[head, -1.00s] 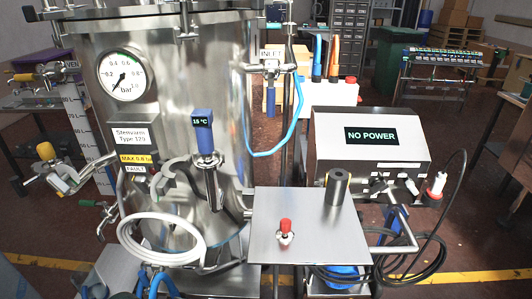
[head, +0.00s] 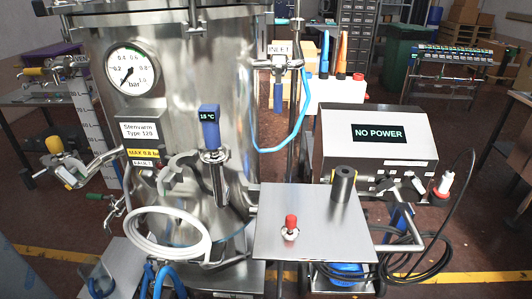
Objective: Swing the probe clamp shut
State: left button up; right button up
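The probe (head: 208,128) has a blue head with a small display reading 15 °C and stands at the front of the steel vessel (head: 200,60). Its metal sleeve (head: 216,180) runs down below the head. The probe clamp (head: 180,172) appears as a grey curved jaw to the left of the sleeve. It looks swung open, apart from the sleeve on its left side; its hinge and fastener are not clear. I cannot make out either of my grippers in the head view.
A pressure gauge (head: 132,72) and labels sit left of the probe. A coiled white hose (head: 165,235) hangs below. A steel shelf (head: 310,245) with a red knob (head: 291,222) and dark cylinder (head: 343,184) juts out at right. A NO POWER box (head: 376,150) stands behind it.

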aim_at(170, 175)
jog(key=i+j+z, duration=0.2)
jog(key=j, duration=0.4)
jog(key=j+z, duration=0.2)
jog(key=j, duration=0.4)
jog(key=i+j+z, duration=0.15)
jog(key=j, duration=0.5)
jog(key=k+l, duration=0.05)
